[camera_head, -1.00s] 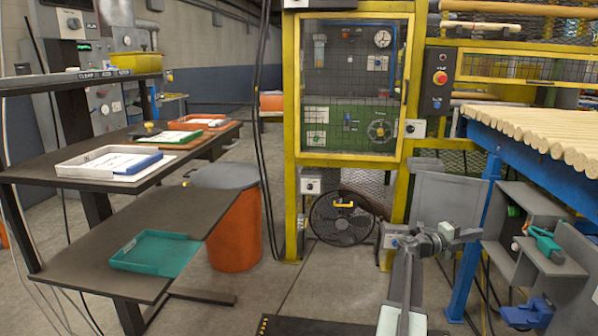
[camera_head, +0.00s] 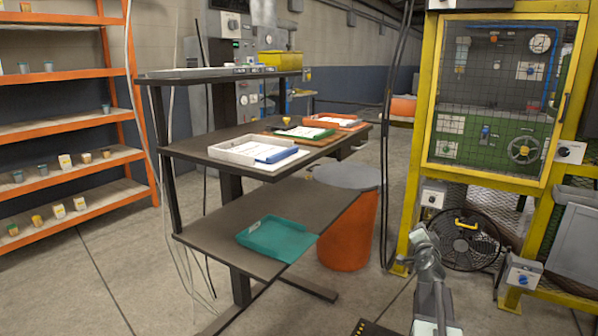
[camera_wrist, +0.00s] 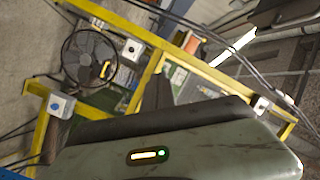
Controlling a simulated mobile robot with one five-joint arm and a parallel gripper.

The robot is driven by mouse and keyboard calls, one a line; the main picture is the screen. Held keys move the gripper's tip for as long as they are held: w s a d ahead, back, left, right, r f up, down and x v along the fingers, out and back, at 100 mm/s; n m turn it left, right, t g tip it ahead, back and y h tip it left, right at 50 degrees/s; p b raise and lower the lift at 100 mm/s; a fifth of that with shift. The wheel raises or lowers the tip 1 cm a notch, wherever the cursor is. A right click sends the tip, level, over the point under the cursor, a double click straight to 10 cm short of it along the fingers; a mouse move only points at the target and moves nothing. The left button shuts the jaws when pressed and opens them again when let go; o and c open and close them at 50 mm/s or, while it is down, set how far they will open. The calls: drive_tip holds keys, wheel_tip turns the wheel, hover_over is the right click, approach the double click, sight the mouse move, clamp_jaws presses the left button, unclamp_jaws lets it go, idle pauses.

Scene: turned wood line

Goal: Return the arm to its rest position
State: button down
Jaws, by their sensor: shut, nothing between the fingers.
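My arm stands at the lower right of the head view, folded up close to my body. My gripper (camera_head: 421,238) is at its upper end, small in the picture. It is shut and holds nothing. It is apart from the yellow machine frame and the fan behind it. In the wrist view, a grey-green housing of mine with small lights fills the bottom. The dark, pointed fingers (camera_wrist: 157,92) rise above it with nothing between them.
A dark tiered bench (camera_head: 205,150) with trays stands left of centre. A teal tray (camera_head: 277,238) lies on its low shelf. An orange bin (camera_head: 347,230) stands beside it. A black fan (camera_head: 468,240) sits under the yellow machine frame (camera_head: 405,200). Orange shelving (camera_head: 75,75) is at far left.

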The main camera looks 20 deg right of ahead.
drive_tip(key=w+a+f+n+g+y, duration=0.1)
drive_tip(key=w+a+f+n+y, duration=0.2)
drive_tip(key=a, duration=0.6)
drive_tip(key=w+a+f+n+y, duration=0.1)
drive_tip(key=a+f+n+y, duration=0.3)
drive_tip(key=a, duration=0.6)
drive_tip(key=s+a+f+n+g+y, duration=0.2)
drive_tip(key=a+f+g, duration=0.15)
drive_tip(key=a, duration=0.45)
drive_tip(key=s+a+f+n+g+y, duration=0.25)
drive_tip(key=a+f, duration=0.25)
drive_tip(key=a, duration=0.3)
drive_tip(key=s+a+f+n+g+h, duration=0.1)
drive_tip(key=s+a+f+n+g, duration=0.2)
drive_tip(key=s+a, duration=0.4)
drive_tip(key=s+a+f+n+g+h, duration=0.1)
drive_tip(key=s+a+f+n+g, duration=0.25)
drive_tip(key=s, duration=0.55)
wheel_tip(320, 180, up, 38)
drive_tip(key=s+a+m+g+p, duration=0.1)
drive_tip(key=s+p, duration=0.1)
drive_tip(key=p, duration=3.7)
drive_tip(key=shift+a+r+m, duration=0.25)
drive_tip(key=shift+a+m, duration=0.05)
drive_tip(key=shift+m, duration=0.1)
drive_tip(key=shift+f+g+h, duration=0.1)
drive_tip(key=shift+g+h, duration=0.15)
